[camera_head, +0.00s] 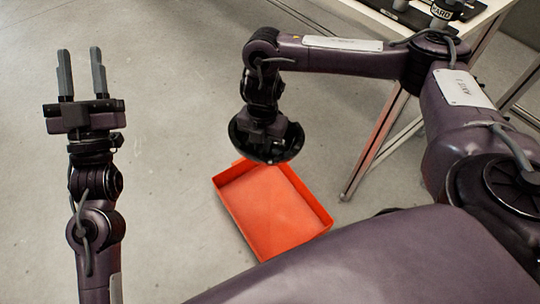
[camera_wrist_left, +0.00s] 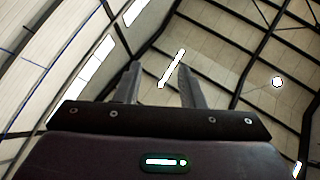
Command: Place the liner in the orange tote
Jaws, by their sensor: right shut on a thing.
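The liner (camera_head: 288,146) is a black, bowl-like shell in the head view. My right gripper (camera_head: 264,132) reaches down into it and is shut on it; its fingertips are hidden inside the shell. The liner hangs over the far edge of the orange tote (camera_head: 268,212) and hides part of that edge. The tote is a shallow, open box on the floor, and the part of its inside that shows is empty. My left gripper (camera_head: 82,72) is open and empty at the left, well away from the tote. Its spread fingers also show in the left wrist view (camera_wrist_left: 160,85).
A table (camera_head: 478,42) with metal legs stands at the upper right, with dark items (camera_head: 446,10) on it. One table leg (camera_head: 372,150) comes down close to the right of the tote. The grey floor (camera_head: 170,190) left of the tote is clear.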

